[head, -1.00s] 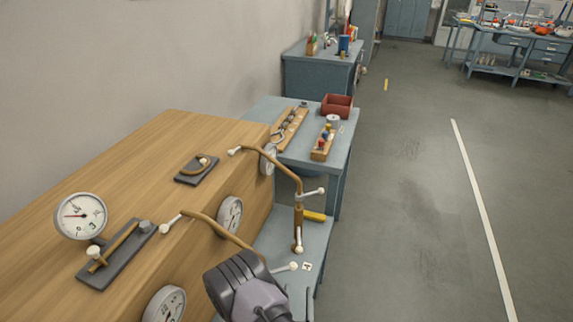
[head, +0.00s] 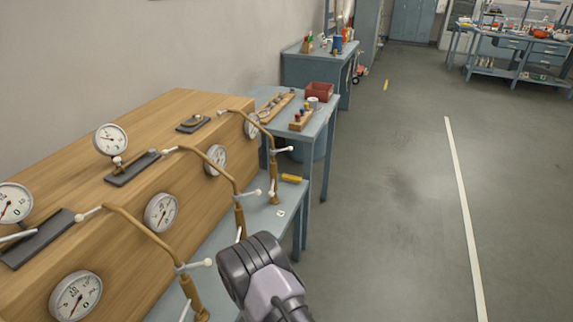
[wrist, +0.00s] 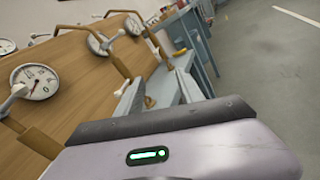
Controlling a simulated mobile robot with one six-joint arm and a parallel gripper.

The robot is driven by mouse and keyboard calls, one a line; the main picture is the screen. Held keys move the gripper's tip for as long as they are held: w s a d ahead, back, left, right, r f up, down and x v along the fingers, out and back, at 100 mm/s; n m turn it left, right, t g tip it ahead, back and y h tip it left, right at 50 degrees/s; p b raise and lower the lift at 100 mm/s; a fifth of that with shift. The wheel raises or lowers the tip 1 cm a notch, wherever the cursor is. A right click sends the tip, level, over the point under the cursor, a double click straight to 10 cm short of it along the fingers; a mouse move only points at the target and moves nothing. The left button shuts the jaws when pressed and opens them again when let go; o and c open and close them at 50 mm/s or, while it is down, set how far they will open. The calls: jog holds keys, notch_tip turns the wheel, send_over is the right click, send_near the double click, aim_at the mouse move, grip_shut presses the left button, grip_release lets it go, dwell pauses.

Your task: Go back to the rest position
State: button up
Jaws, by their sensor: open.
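My gripper (wrist: 160,122) shows in the wrist view as a lilac housing with a green light and a dark front edge. In the head view, my arm's dark ribbed joint (head: 252,264) and lilac link are at the bottom middle, in front of the blue-grey bench. The wooden breathing-set cabinet (head: 180,112) stands along the wall at left, with white dial gauges (head: 161,213) and bent brown pipes (head: 150,232) along its front.
A low blue-grey bench (head: 217,238) runs along the cabinet, with a yellow object (head: 291,178) on it. Beyond is a table (head: 322,120) with a red box (head: 319,91) and wooden racks. The grey floor (head: 390,240) on the right is clear, with a white line (head: 463,210).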

jog(key=w+a+r+n+g+y, duration=0.35)
jog(key=a+r+n+y, duration=0.25)
jog(key=a+r+y, duration=0.85)
jog(key=s+a+r+n+g+y, duration=0.2)
jog(key=s+a+r+n+g, duration=0.1)
jog(key=s+r+n+g, duration=0.4)
jog(key=s+a+r+n+g+y, duration=0.2)
jog(key=s+r+n+g, duration=0.15)
jog(key=r, duration=0.55)
jog(key=s+d+n+g+h, duration=0.3)
jog(key=s+n, duration=0.3)
jog(key=s, duration=0.1)
jog(key=s+d+n+g+h, duration=0.3)
jog(key=s+d+n, duration=0.1)
jog(key=s+n, duration=0.2)
jog(key=d+n+t+h, duration=0.6)
jog(key=d+h, duration=0.5)
jog(key=d, duration=1.1)
jog(key=shift+w+d+f+t+h, duration=0.25)
jog(key=shift+w+f+t+h, duration=0.1)
jog(key=shift+t, duration=0.65)
jog(key=shift+a, duration=0.1)
